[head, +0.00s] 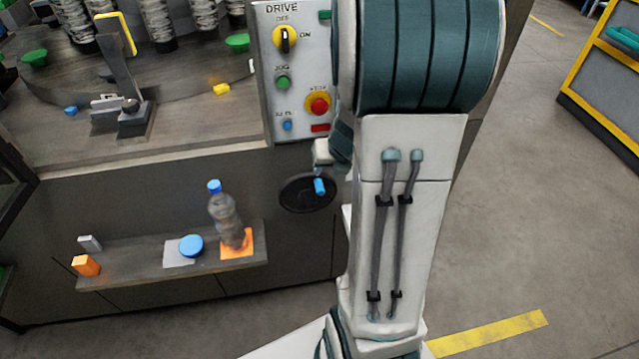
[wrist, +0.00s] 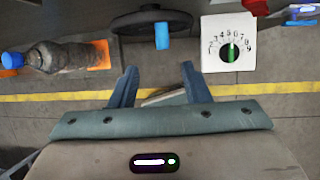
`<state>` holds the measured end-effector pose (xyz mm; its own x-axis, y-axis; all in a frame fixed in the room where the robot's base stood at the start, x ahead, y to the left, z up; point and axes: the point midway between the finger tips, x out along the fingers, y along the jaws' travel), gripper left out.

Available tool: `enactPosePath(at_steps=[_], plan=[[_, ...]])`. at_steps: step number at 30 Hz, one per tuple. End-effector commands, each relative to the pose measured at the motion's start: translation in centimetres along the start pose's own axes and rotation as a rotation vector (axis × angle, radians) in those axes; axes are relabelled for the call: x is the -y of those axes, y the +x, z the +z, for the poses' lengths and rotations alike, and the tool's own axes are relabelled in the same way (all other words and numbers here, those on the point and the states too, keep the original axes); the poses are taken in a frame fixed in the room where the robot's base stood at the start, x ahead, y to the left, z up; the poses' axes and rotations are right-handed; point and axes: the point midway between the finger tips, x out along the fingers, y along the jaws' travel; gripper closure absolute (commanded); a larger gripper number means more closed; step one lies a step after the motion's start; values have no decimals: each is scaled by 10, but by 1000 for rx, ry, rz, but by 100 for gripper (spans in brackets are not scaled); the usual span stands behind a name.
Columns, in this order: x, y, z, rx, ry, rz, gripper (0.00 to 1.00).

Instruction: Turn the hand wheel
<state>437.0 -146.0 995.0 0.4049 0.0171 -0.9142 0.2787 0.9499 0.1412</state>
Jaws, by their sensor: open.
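The hand wheel (head: 307,194) is a black disc on the dark front of the machine, below the drive panel. Its blue handle (head: 319,187) sticks out near its right side. In the wrist view the wheel (wrist: 150,20) is at the top, with the blue handle (wrist: 162,36) pointing toward me. My gripper (wrist: 159,75) is open and empty, its two blue-grey fingers apart. The handle lies ahead of the gap between the fingertips and no finger touches it. In the head view my arm covers the area right of the wheel, and the fingers cannot be made out.
A white dial (wrist: 229,43) numbered around a green pointer sits right of the wheel. A shelf (head: 120,275) left of the wheel holds a bottle (head: 226,215), a blue round lid (head: 190,246) and an orange block (head: 86,265). The drive panel (head: 262,60) is above.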

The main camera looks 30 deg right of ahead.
Motion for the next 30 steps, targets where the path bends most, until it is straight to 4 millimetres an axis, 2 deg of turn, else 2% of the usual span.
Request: enactPosePath(at_steps=[1, 9, 15, 21, 30], plan=[[1, 14, -3, -4, 0, 0, 57], [1, 73, -4, -4, -1, 0, 57], [1, 106, -3, -4, -3, 1, 57], [0, 122, -1, -2, -4, 1, 57], [-1, 123, -1, -1, -6, 1, 57]])
